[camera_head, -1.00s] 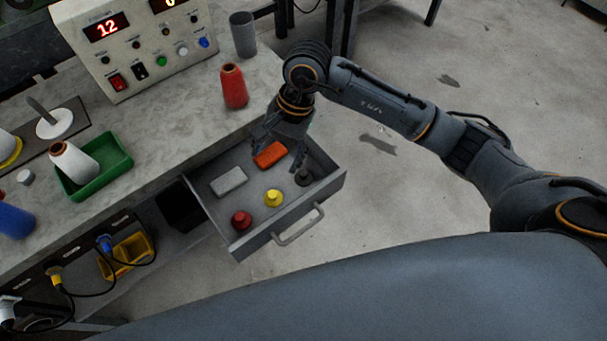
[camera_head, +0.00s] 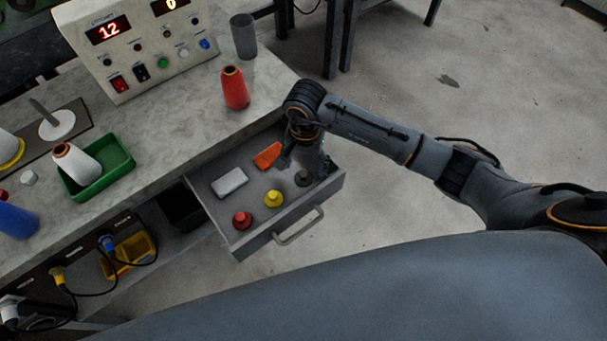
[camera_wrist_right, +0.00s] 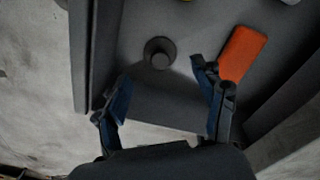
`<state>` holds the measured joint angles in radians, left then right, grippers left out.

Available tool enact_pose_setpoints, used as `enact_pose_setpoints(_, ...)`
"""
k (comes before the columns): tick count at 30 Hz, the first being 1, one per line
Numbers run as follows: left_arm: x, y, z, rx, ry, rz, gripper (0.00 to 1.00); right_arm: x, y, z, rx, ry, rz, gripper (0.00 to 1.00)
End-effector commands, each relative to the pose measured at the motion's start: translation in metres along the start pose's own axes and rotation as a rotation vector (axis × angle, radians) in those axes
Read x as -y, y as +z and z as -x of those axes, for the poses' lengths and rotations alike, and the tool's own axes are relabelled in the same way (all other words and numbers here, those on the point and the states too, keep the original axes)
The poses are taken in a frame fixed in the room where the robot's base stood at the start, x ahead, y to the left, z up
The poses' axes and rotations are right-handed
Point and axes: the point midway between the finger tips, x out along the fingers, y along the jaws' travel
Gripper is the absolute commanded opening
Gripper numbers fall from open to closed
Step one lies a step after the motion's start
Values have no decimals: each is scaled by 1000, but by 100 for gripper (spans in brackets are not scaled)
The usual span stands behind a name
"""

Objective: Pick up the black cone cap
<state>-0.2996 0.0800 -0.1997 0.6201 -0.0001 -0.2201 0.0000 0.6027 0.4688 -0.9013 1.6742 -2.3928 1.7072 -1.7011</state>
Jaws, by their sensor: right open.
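The black cone cap (camera_head: 303,179) stands in the open drawer (camera_head: 262,236), near its right end. In the right wrist view the cap (camera_wrist_right: 160,53) is a dark round piece on the drawer floor, ahead of the fingertips and between their lines. My right gripper (camera_head: 306,163) is over the drawer's right part, above and close to the cap. In the right wrist view the gripper (camera_wrist_right: 160,85) has its two fingers spread wide with nothing between them. I cannot tell its exact height over the cap. My left gripper is not in view.
The drawer also holds a red cap (camera_head: 242,220), a yellow cap (camera_head: 273,198), a pale block (camera_head: 230,182) and an orange block (camera_head: 267,155). The drawer walls and handle (camera_head: 299,226) are close. A red thread cone (camera_head: 235,88) stands on the worktop above.

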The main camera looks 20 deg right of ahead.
Motion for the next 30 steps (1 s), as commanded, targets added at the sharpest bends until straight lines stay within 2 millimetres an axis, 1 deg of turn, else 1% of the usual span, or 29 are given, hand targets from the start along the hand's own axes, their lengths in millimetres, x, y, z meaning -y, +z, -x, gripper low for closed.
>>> enact_pose_setpoints(1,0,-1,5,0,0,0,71,1,5,-7,8,2,-1,69)
enact_pose_setpoints(3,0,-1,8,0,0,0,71,2,8,-18,7,2,-2,69)
enact_pose_setpoints(6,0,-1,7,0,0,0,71,2,6,-31,4,1,-2,69)
enact_pose_setpoints(9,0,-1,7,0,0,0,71,2,5,-37,2,0,-1,69)
enact_pose_setpoints(15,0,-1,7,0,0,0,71,2,5,-38,1,-1,0,69)
enact_pose_setpoints(16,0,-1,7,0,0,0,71,2,5,-38,1,-1,0,67)
enact_pose_setpoints(17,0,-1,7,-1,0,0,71,2,5,-38,1,-1,0,61)
enact_pose_setpoints(18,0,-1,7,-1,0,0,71,2,5,-38,1,-1,0,53)
enact_pose_setpoints(20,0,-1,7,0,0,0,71,2,5,-38,1,-1,0,41)
enact_pose_setpoints(21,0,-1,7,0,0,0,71,2,5,-38,1,-1,0,33)
enact_pose_setpoints(23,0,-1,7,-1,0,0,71,2,5,-38,1,0,0,22)
enact_pose_setpoints(24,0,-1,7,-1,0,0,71,2,5,-38,1,0,0,19)
enact_pose_setpoints(25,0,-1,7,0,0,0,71,2,5,-38,2,0,0,18)
enact_pose_setpoints(30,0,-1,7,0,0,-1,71,1,6,-39,4,2,1,16)
